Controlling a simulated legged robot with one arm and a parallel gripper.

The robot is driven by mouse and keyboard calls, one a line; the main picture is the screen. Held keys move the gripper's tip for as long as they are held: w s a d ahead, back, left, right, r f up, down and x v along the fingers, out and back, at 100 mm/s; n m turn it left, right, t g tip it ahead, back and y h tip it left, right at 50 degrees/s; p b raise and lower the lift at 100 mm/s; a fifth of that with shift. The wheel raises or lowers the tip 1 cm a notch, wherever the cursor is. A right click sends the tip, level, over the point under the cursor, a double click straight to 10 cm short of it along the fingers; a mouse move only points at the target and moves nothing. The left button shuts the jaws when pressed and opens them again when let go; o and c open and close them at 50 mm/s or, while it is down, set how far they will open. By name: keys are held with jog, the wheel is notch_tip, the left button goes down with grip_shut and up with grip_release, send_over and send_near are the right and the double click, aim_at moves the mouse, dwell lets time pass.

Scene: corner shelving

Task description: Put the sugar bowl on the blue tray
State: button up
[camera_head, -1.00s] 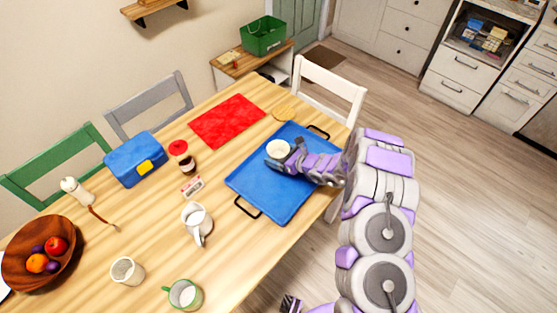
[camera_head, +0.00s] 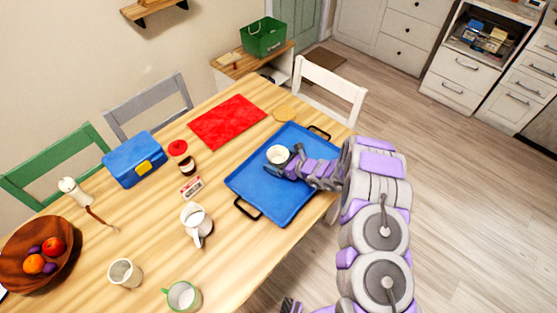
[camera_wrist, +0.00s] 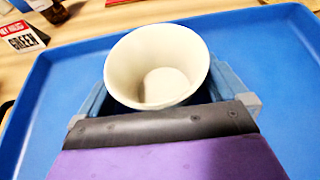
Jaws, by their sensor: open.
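The sugar bowl is a small round white bowl (camera_head: 278,155) over the far left half of the blue tray (camera_head: 290,200). It appears to rest on the tray, upright in the head view. In the wrist view the empty white bowl (camera_wrist: 160,65) fills the middle, with blue tray surface (camera_wrist: 285,60) around it. My gripper (camera_head: 284,162) is low over the tray, with its fingers on either side of the bowl. The jaws are open; the bowl hides most of the fingers, so I cannot tell whether they touch it.
A white jug (camera_head: 196,222), a cup (camera_head: 125,272), a green-handled mug (camera_head: 182,297), a dark jar (camera_head: 187,165) and a small sign (camera_head: 191,188) stand left of the tray. A red mat (camera_head: 227,122) lies behind. The near part of the tray is clear.

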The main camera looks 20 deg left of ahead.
jog(key=shift+r, duration=0.1)
jog(key=p+v, duration=0.2)
jog(key=v, duration=1)
jog(key=shift+p, duration=0.35)
jog(key=shift+r, duration=0.1)
jog(key=s+a+r+n+g, duration=0.1)
jog(key=s+r+n+g, duration=0.15)
jog(key=r, duration=0.45)
jog(key=s+a+r+n+g+y, duration=0.1)
jog(key=s+r+n, duration=0.3)
jog(key=r, duration=0.2)
jog(key=s+a+r+n+g, duration=0.1)
jog(key=s+r+n+g, duration=0.2)
jog(key=r, duration=0.4)
jog(key=s+d+r+n+g+h, duration=0.1)
jog(key=s+d+r+n+h, duration=0.1)
jog(key=s+d+r+n, duration=0.3)
jog(key=s+r+n+g+h, duration=0.1)
jog(key=s+r+n+h, duration=0.15)
jog(key=s, duration=0.55)
jog(key=s+d+r+n+t+h, duration=0.1)
jog(key=s+d+h, duration=0.3)
jog(key=s+d, duration=0.4)
jog(key=s+d+r+n+t+h, duration=0.1)
jog(key=s+d+r+n+h, duration=0.2)
jog(key=d, duration=1.3)
jog(key=s+h, duration=0.2)
jog(key=s, duration=0.3)
jog(key=shift+s+d+n, duration=0.2)
jog(key=shift+s+n, duration=0.1)
